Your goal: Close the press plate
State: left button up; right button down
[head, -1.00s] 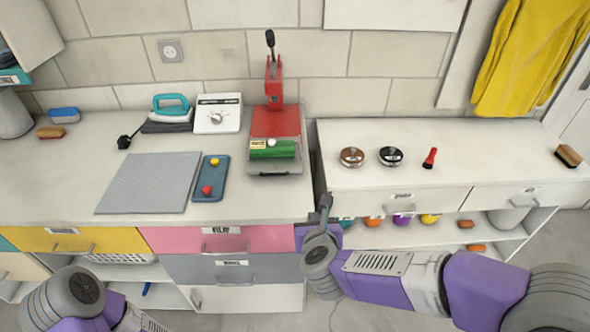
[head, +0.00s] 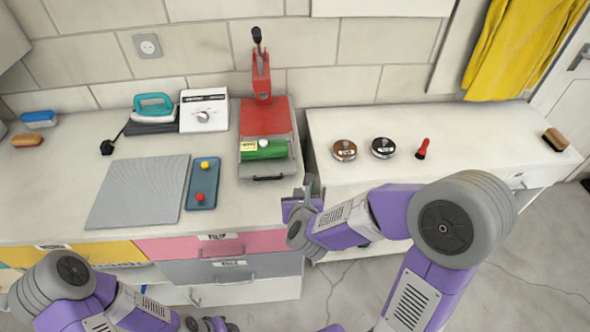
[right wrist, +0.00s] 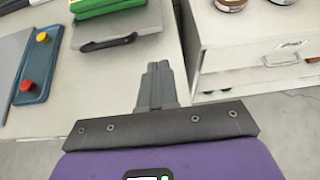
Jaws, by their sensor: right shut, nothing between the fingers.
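The red press (head: 265,117) stands on the worktop against the tiled wall, with its black-knobbed lever upright. Its grey plate (head: 268,169) sticks out at the front, with a dark handle (head: 268,178) on its near edge. A green block with a white knob (head: 264,149) lies on the plate. In the right wrist view the plate's handle (right wrist: 108,44) is left of and beyond my right gripper (right wrist: 158,70). That gripper (head: 311,186) is shut and empty, to the right of and nearer than the handle, apart from it. My left gripper (head: 212,324) is partly cut off at the bottom edge.
A blue tray with two knobs (head: 203,185) and a grey mat (head: 138,192) lie left of the press. A gap separates the two counters.

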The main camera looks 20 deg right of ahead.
aim_at(294, 173)
jog(key=x, duration=0.5)
jog(key=shift+s+a+f+b, duration=0.1)
jog(key=shift+f+b, duration=0.05)
jog(key=shift+b, duration=0.15)
jog(key=w+p, duration=0.1)
jog(key=w+d+p, duration=0.1)
jog(key=w, duration=0.1)
jog(key=shift+w, duration=0.2)
jog(key=shift+w+d, duration=0.15)
jog(key=shift+w, duration=0.35)
pick_arm(q)
notch_tip(294, 173, up, 2)
jog(key=shift+r, duration=0.2)
